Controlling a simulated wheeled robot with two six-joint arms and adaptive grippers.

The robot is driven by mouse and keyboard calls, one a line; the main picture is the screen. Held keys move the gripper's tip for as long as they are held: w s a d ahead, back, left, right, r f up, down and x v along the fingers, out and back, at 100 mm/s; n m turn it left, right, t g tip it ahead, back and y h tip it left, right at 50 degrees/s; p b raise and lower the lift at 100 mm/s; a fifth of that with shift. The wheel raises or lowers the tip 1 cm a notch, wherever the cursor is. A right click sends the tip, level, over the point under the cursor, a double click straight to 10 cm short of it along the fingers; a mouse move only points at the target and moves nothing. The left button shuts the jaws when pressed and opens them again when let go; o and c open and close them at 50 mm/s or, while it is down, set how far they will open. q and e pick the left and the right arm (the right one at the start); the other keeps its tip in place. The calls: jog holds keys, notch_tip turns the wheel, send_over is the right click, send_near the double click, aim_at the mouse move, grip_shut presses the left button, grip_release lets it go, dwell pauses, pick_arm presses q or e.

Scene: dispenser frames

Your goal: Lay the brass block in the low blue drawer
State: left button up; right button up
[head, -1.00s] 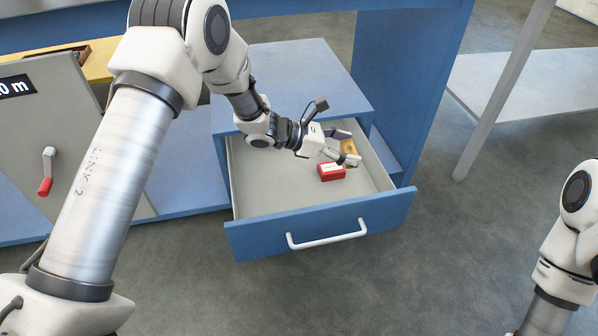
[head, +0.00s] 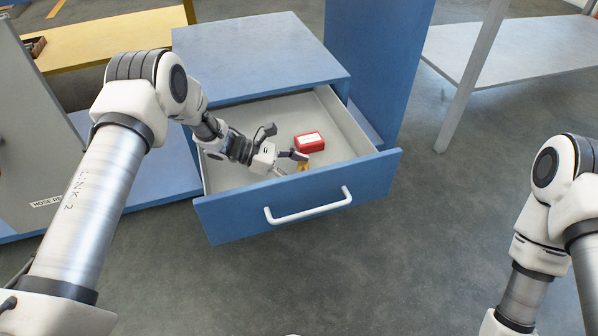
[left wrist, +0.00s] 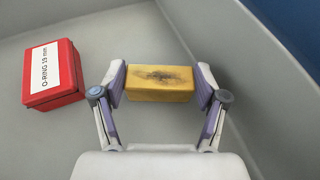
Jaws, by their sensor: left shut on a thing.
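The brass block (left wrist: 161,84) is a yellow-gold brick with a dark smudge. In the left wrist view both fingers of my left gripper (left wrist: 163,88) press on its two ends. In the head view the left gripper (head: 290,164) reaches into the open low blue drawer (head: 334,201), near its front wall, and the block (head: 303,167) shows only partly there. The block is inside the drawer's walls; I cannot tell whether it touches the floor. My right arm shows at the right of the head view, but its gripper is out of the picture.
A red box (head: 309,142) labelled "O-RING 19 mm" lies in the drawer, beyond the block in the head view; it also shows in the left wrist view (left wrist: 53,75). The blue cabinet top (head: 260,60) overhangs the drawer's back. The drawer's right part is clear.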

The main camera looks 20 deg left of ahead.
pick_arm(q)
jog(key=shift+f, duration=0.1)
jog(key=o, duration=1.5)
jog(key=shift+c, duration=0.2)
jog(key=shift+r, duration=0.3)
jog(key=p+v, duration=0.5)
jog(key=v, duration=0.6)
jog(key=shift+a+r, duration=0.2)
jog(key=shift+a, duration=0.1)
jog(key=shift+s+a, duration=0.1)
jog(key=shift+a, duration=0.05)
